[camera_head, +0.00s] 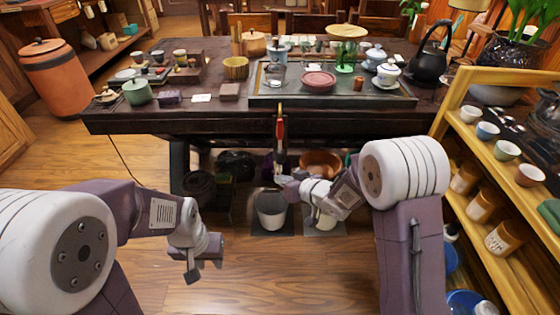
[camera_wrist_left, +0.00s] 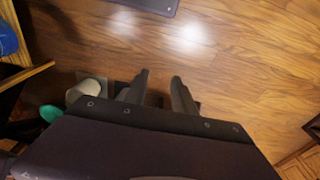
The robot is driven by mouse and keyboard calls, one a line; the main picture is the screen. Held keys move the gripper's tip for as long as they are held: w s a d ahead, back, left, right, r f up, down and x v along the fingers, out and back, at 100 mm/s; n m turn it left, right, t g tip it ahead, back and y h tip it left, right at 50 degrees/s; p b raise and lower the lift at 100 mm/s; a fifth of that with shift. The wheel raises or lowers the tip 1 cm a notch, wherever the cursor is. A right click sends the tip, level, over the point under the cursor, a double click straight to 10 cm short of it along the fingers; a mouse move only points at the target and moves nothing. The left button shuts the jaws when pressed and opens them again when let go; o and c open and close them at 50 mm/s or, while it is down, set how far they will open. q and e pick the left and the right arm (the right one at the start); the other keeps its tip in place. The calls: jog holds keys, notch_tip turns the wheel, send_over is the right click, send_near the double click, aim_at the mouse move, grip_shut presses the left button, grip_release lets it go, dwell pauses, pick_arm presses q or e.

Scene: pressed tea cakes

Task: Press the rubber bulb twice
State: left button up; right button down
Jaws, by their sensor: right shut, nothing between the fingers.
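I cannot pick out the rubber bulb for certain. A thin upright red and dark object (camera_head: 280,128) shows at the table's front edge, directly above my right gripper in the head view; its link to the gripper is unclear. My right gripper (camera_head: 281,172) is small and dark below the table's front edge, shut with nothing in it. My left gripper (camera_head: 203,266) hangs low over the wooden floor, well in front of the table. In the left wrist view its two dark fingers (camera_wrist_left: 158,92) stand apart with nothing between them.
A grey bucket (camera_head: 271,211) stands below. A wooden shelf (camera_head: 450,103) closes off the right. Floor at front left is clear.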

pick_arm(q)
grip_shut()
dwell(1.5)
